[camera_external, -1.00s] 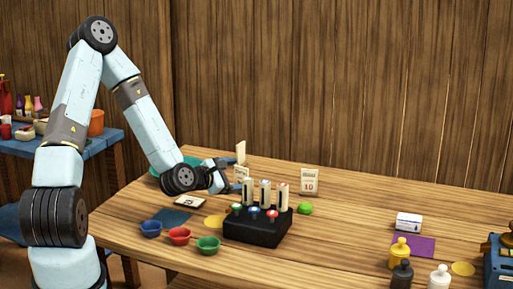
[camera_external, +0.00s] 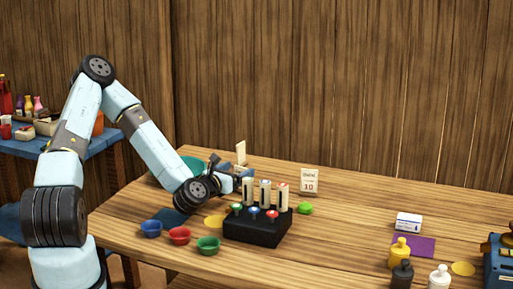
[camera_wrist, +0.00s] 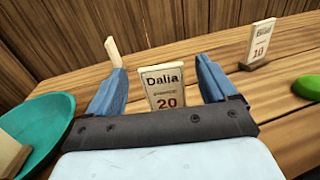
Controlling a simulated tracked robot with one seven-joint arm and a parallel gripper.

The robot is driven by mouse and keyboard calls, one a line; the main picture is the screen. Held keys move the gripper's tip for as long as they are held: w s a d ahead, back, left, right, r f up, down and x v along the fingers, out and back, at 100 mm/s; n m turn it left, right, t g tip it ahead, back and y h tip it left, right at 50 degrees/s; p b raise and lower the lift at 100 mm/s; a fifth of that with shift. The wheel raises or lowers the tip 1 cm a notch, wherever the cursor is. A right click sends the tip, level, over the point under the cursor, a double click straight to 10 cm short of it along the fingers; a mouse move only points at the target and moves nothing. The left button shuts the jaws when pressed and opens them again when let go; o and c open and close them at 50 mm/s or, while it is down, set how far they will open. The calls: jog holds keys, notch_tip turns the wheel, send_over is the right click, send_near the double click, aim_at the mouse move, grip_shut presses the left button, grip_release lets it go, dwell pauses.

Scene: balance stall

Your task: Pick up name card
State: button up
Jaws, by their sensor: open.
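In the wrist view a white name card (camera_wrist: 163,86) reading "Dalia" and "20" stands upright between the two blue fingers of my gripper (camera_wrist: 161,80). The fingers are open, one on each side of the card, with a gap to each. I cannot tell how far ahead of the fingertips the card is. In the external view my gripper (camera_external: 232,172) is low over the table behind the black box, and this card is mostly hidden there. A second card (camera_wrist: 259,44) with "10" stands to the right; it also shows in the external view (camera_external: 309,181).
A third pale card (camera_wrist: 113,52) stands behind left. A teal bowl (camera_wrist: 42,128) is at the left. A green object (camera_wrist: 307,87) lies right. The black box (camera_external: 257,228) with upright pale blocks and coloured knobs stands in front of my gripper. Small bowls (camera_external: 179,235) are nearby.

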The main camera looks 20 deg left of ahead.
aim_at(240, 168)
jog(key=shift+x, duration=2.35)
jog(key=c, duration=1.4)
jog(key=shift+o, duration=0.2)
jog(key=shift+r, duration=0.1)
